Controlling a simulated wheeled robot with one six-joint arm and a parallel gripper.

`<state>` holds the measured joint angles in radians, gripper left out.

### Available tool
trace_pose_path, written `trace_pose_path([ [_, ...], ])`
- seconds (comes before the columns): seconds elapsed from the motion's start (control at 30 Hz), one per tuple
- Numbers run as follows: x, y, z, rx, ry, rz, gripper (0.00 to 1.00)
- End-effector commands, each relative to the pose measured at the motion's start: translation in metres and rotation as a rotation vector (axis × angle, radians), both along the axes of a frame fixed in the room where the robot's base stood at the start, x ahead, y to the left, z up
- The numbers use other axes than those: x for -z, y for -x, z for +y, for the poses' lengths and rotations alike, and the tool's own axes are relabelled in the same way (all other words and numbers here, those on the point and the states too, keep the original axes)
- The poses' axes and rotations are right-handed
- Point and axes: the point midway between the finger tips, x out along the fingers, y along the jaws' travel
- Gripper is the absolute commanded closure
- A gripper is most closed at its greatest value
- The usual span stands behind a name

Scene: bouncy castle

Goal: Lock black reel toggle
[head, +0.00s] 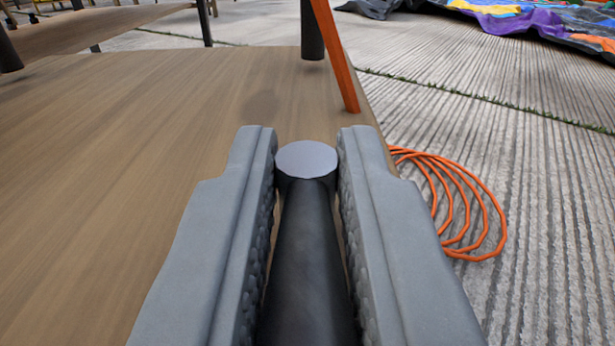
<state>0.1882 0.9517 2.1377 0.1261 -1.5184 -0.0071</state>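A dark rod with a round, paler grey end cap (306,159) stands between my fingers; I take it to be the black reel toggle. Its shaft (305,265) runs down toward the bottom edge of the head view. My gripper (307,145) has its two grey fingers on either side of the rod, with the cap touching or nearly touching both pads. The fingers look closed on it. The lower end of the rod and any reel body are out of view, so whether the toggle is locked cannot be seen.
A wooden tabletop (130,150) lies below and left. An orange bar (335,55) and a dark post (312,30) rise at its far edge. Coiled orange cord (470,210) hangs at the right over grooved concrete (545,200). Colourful fabric (520,22) lies at the far right.

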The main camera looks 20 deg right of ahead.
Motion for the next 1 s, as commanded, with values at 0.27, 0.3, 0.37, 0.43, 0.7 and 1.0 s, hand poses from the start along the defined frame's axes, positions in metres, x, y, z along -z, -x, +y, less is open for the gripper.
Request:
trace_pose_path([
  [0.27,0.000,0.000,-0.001,-0.032,0.000,0.000,1.00],
  [0.3,0.000,0.000,-0.002,-0.046,0.000,0.000,1.00],
  [0.37,0.000,0.001,-0.002,-0.071,-0.001,0.000,1.00],
  [0.43,0.000,0.001,-0.004,-0.108,-0.001,0.000,1.00],
  [0.7,0.001,0.002,-0.008,-0.319,0.000,-0.001,1.00],
  [1.0,0.001,0.000,-0.013,-0.589,0.000,-0.001,1.00],
])
